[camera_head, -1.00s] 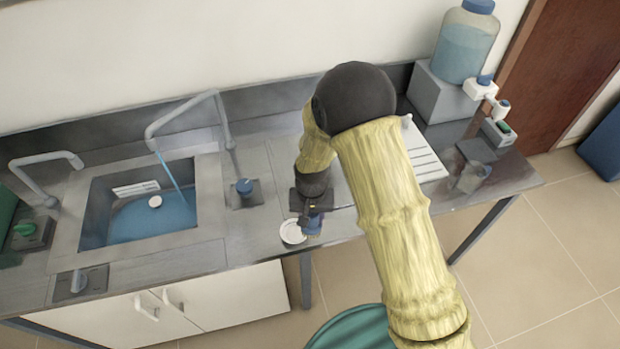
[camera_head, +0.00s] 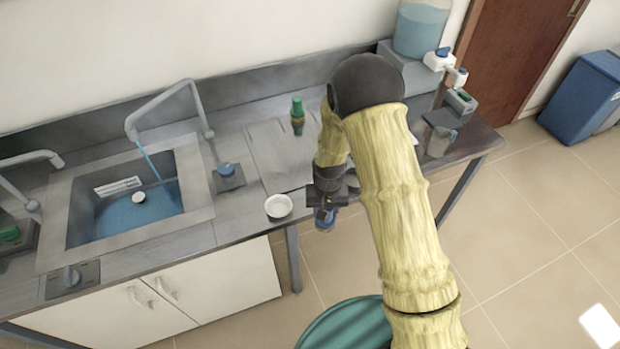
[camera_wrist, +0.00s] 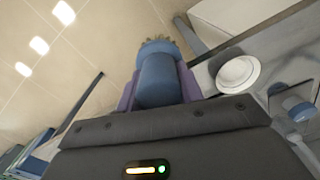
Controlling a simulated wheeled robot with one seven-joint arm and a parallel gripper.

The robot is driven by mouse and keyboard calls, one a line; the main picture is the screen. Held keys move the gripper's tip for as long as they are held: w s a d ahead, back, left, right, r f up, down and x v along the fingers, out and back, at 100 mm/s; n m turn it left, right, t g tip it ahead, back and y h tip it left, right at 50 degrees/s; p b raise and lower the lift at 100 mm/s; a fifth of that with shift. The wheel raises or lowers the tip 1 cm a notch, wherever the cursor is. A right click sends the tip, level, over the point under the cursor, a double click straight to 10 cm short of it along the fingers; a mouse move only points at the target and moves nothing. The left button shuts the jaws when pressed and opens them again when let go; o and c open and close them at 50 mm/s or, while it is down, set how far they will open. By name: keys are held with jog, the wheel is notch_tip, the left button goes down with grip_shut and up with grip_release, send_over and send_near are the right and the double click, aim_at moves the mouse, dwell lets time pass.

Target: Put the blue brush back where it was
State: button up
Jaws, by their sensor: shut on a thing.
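The blue brush (camera_head: 325,219) is in my gripper (camera_head: 326,208), at the counter's front edge and to the right of the small white dish (camera_head: 278,206) in the head view. In the wrist view my gripper (camera_wrist: 158,84) has its two purple fingers on either side of the brush's blue handle (camera_wrist: 160,80). The brush's bristles (camera_wrist: 157,41) point away from the wrist, and floor shows beyond them. The white dish (camera_wrist: 238,73) lies to the right of the brush there. My arm hides part of the counter behind the gripper.
A sink (camera_head: 125,215) with running water is at left, with a blue-topped fitting (camera_head: 227,170) beside it. A green-capped bottle (camera_head: 297,116) stands at the back of the counter. A clear container (camera_head: 440,140) and a large water jug (camera_head: 420,28) are at right. A green round object (camera_head: 345,325) is below.

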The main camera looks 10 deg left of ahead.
jog(key=d+f+m+b, duration=0.1)
jog(key=d+f, duration=0.1)
jog(key=d, duration=0.6)
jog(key=w+d+f, duration=0.1)
jog(key=d+f, duration=0.2)
jog(key=d, duration=0.6)
jog(key=shift+w+m+b, duration=0.3)
jog(key=shift+m+b, duration=0.05)
jog(key=shift+m, duration=0.05)
jog(key=shift+d+f, duration=0.1)
